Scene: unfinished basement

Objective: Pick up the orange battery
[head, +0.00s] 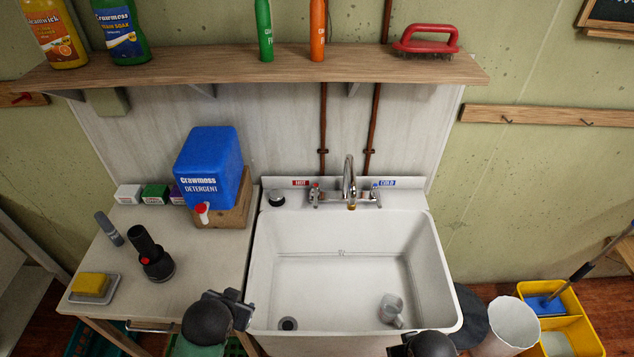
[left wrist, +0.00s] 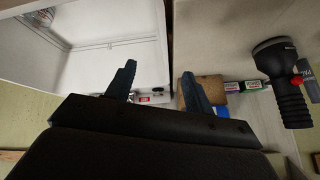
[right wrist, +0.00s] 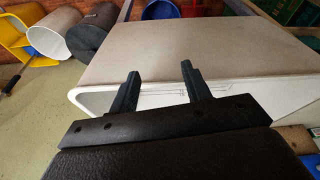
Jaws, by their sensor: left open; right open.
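I cannot make out an orange battery in any view. A black flashlight (head: 150,255) stands on the counter left of the sink, and it also shows in the left wrist view (left wrist: 285,85). My left gripper (head: 230,300) is over the front edge between counter and sink; its two fingers are apart and empty in the left wrist view (left wrist: 159,72). My right gripper (head: 405,345) is at the sink's front right; its fingers are apart and empty in the right wrist view (right wrist: 160,71).
The white sink (head: 440,270) holds a clear cup (head: 391,308). The counter (head: 205,270) bears a blue detergent jug (head: 210,165), a yellow sponge (head: 91,284), a grey tube (head: 108,228) and small boxes (head: 155,194). The shelf (head: 200,68) holds bottles, including a slim orange one (head: 317,30).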

